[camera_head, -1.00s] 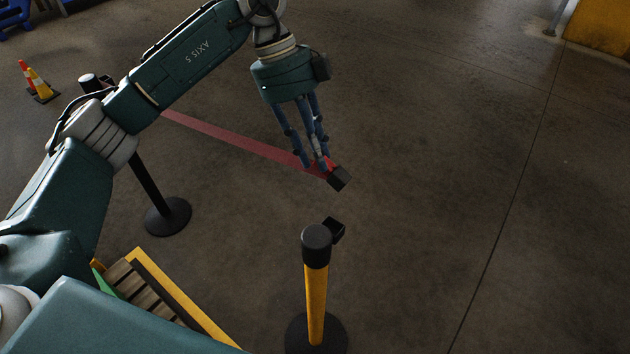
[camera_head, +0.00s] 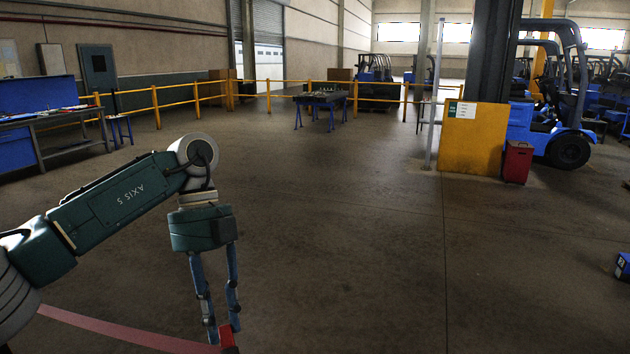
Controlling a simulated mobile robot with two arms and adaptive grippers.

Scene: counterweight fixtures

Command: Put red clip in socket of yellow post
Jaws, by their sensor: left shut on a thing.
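My left gripper (camera_head: 221,326) hangs fingers-down at the lower left and is shut on the red clip (camera_head: 228,339). The clip is cut by the bottom edge of the picture, so its lower part is hidden. My right gripper is not in view.
Bare concrete floor spreads ahead and to the right. Farther off stand a yellow railing (camera_head: 200,93), a workbench (camera_head: 60,130) at left, a blue-legged table (camera_head: 321,100), a yellow block (camera_head: 473,140), a red bin (camera_head: 517,161) and a blue forklift (camera_head: 560,120).

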